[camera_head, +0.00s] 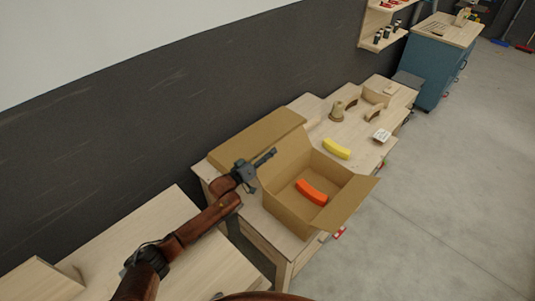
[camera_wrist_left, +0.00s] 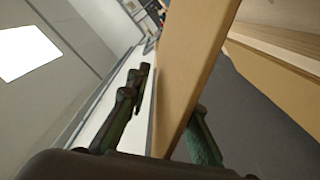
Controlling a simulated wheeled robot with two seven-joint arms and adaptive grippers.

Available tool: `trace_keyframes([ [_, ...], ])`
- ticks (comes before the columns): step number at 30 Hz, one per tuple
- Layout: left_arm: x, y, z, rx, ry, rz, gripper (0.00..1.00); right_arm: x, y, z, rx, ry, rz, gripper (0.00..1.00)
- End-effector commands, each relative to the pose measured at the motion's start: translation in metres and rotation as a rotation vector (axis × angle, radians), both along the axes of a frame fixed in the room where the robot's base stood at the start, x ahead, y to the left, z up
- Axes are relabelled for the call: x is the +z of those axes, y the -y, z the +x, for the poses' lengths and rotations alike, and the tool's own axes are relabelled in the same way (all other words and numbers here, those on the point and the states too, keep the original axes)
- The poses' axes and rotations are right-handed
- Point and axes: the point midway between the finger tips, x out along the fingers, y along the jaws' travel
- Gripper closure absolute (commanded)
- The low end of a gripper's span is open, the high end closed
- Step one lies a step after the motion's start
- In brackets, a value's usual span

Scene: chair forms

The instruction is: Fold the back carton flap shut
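The open brown carton (camera_head: 327,171) stands on the workbench with an orange curved block (camera_head: 311,192) inside. A broad brown panel (camera_head: 256,138), apparently the back flap, spreads outward behind it. The front flap (camera_head: 351,203) also hangs outward. My left gripper (camera_head: 266,158) is at the carton's left back corner, by the panel's edge. In the left wrist view a cardboard panel (camera_wrist_left: 188,70) passes between my left gripper's fingers (camera_wrist_left: 167,120). The fingers stand apart, with a gap beside the dark one; the greenish one is partly hidden behind the panel. My right gripper is not in view.
A yellow curved block (camera_head: 336,149), a beige spool-like piece (camera_head: 337,111) and a small white item (camera_head: 381,136) lie on the bench right of the carton. A blue cabinet (camera_head: 434,70) stands beyond. The dark wall (camera_head: 150,120) runs close behind; the floor (camera_head: 450,190) in front is clear.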

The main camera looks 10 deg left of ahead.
Motion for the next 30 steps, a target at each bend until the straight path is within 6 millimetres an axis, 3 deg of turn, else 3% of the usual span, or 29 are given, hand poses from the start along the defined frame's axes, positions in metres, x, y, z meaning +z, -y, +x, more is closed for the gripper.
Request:
trace_keyframes([
  [4,0.0001,-0.0012,-0.0003,0.001,0.000,0.000,0.81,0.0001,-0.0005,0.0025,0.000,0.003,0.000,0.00],
  [12,0.0002,-0.0020,-0.0005,0.003,0.000,0.000,1.00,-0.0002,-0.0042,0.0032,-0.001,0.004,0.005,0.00],
  [30,0.0000,-0.0028,-0.0006,0.004,0.000,0.001,1.00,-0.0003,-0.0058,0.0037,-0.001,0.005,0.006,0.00],
])
